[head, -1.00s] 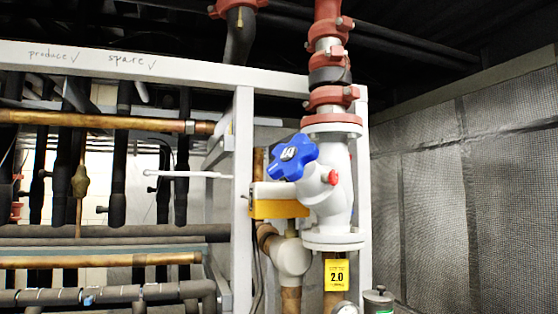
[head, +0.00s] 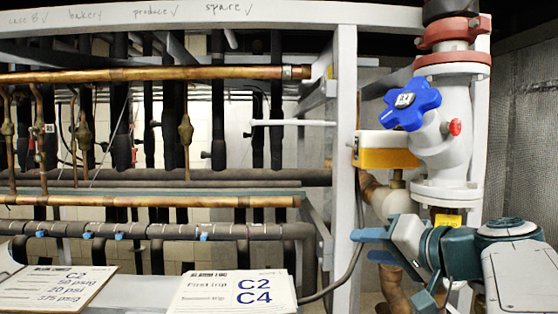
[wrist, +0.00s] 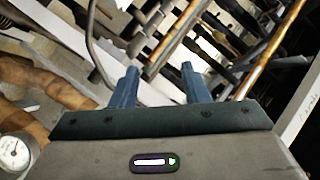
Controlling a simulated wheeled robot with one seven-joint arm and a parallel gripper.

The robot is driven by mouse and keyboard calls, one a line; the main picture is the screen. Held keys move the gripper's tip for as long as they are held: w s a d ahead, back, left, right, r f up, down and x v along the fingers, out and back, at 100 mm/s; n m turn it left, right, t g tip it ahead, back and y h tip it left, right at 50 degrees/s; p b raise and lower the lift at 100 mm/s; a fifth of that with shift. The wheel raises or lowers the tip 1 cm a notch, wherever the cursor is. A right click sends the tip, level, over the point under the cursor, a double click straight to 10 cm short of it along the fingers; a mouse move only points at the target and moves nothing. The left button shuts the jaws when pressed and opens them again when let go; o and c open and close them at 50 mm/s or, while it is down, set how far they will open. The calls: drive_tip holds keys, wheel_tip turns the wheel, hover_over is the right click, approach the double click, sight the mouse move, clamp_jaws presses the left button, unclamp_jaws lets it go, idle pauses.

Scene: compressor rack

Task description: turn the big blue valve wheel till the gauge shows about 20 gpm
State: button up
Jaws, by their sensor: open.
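The big blue valve wheel (head: 411,104) has rounded lobes and a small white label at its hub. It sits tilted on a white valve body (head: 444,150) at the upper right of the head view. My gripper (head: 362,246) is open and empty, below and left of the wheel and clearly apart from it. Its two blue fingers also show in the wrist view (wrist: 158,72), with no wheel between them. A round dial gauge (wrist: 15,150) is at the left edge of the wrist view; its reading is too small to tell.
A yellow-and-white box (head: 386,151) sits just below the wheel. A grey upright post (head: 344,120) stands left of it. Copper and black pipes fill the rack at left. Paper signs (head: 235,293) are at the bottom. A small red knob (head: 455,127) is on the valve body.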

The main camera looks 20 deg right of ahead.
drive_tip(key=s+d+r+t+h, duration=0.2)
drive_tip(key=s+d+r+t, duration=0.2)
drive_tip(key=d+r, duration=0.5)
drive_tip(key=t+h+p, duration=0.2)
drive_tip(key=t, duration=0.1)
approach(420, 108)
drive_tip(key=p+x, duration=0.5)
drive_tip(key=x, duration=0.7)
drive_tip(key=shift+s, duration=0.1)
clamp_jaws()
